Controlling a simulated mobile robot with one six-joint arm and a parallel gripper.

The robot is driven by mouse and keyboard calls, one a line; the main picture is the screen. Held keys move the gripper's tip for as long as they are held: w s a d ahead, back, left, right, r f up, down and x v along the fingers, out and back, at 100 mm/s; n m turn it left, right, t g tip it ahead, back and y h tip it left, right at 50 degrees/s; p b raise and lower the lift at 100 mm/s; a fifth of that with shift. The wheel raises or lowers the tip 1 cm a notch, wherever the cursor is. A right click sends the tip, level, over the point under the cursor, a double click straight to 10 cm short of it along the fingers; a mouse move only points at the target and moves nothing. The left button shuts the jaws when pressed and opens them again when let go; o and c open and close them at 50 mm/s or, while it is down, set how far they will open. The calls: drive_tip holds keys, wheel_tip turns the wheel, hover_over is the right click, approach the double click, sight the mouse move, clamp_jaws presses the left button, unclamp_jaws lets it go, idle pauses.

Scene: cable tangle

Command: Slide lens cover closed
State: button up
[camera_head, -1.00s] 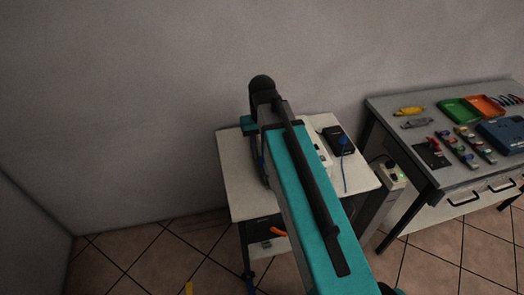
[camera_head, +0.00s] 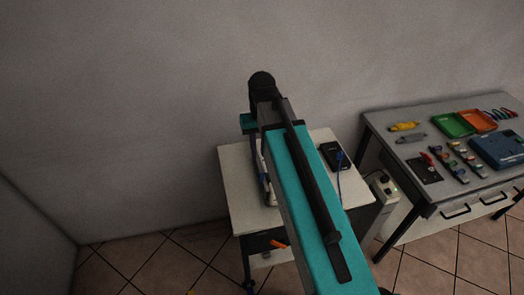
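No lens cover can be made out in the head view. My teal and black arm reaches over a small white table (camera_head: 235,178) and hides much of its top. My gripper is not clearly visible; the far end of the arm hides it. A pale device (camera_head: 268,192) on the table is mostly hidden behind my arm. A black box (camera_head: 334,155) with a blue cable (camera_head: 339,180) lies on the table to the right of my arm.
A grey workbench (camera_head: 385,118) at the right holds a green tray (camera_head: 452,124), an orange tray (camera_head: 478,120), a blue case (camera_head: 497,152) and several small tools. A white box with a green light (camera_head: 383,186) stands between the tables. A wall rises close behind.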

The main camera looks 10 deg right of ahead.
drive_tip(key=shift+r+p, duration=0.45)
drive_tip(key=shift+r, duration=0.45)
drive_tip(key=shift+s, duration=0.15)
